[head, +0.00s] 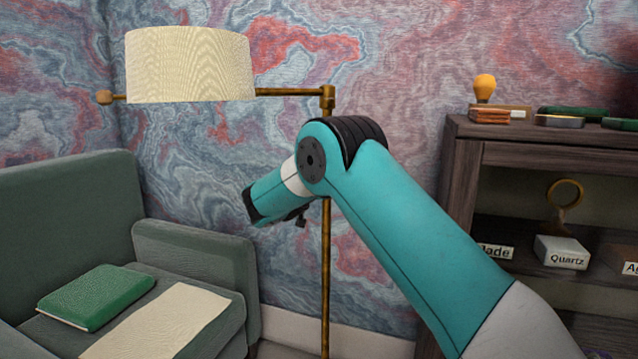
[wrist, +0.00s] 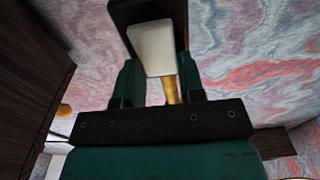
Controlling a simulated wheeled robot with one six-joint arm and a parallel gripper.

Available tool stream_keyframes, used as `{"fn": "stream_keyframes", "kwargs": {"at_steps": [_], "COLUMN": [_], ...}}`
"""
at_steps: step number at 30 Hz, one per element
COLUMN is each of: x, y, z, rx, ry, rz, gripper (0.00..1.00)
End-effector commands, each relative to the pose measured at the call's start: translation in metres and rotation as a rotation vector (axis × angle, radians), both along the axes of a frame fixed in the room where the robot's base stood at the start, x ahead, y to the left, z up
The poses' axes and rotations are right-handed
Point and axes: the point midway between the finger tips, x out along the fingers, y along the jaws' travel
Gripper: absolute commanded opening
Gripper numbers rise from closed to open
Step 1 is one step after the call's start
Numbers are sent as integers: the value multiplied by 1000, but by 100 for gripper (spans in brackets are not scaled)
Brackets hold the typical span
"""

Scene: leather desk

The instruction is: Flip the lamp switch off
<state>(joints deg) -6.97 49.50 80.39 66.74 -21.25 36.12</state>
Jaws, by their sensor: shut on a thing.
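The lamp has a cream shade (head: 190,64) on a brass arm and a brass pole (head: 326,270) in the head view. In the wrist view, a pale block (wrist: 153,46) sits against a dark housing (wrist: 148,12), with a brass piece (wrist: 171,90) below it; it looks like the lamp switch. My gripper (wrist: 157,66) is shut on this pale block, one teal finger at each side. In the head view my arm crosses in front of the pole, and the switch cannot be made out there. Whether the switch is on or off cannot be told.
A green sofa (head: 195,248) with a green book (head: 97,297) and a cream cloth (head: 160,325) stands at the left. A dark wooden shelf (head: 461,190) with labelled stones, including a quartz block (head: 562,252), stands at the right. The patterned wall (head: 405,60) is close behind the lamp.

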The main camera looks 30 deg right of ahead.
Motion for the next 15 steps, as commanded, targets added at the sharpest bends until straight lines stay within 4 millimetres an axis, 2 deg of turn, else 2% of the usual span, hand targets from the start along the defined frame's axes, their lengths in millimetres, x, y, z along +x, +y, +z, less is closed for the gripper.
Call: {"fn": "stream_keyframes", "kwargs": {"at_steps": [1,3,15], "x": [0,0,-2], "y": [1,1,2], "z": [-10,-11,-11], "rx": [-20,-47,-182], "ry": [-18,-39,-146], "rz": [0,0,0], "gripper": [12,12,12]}}
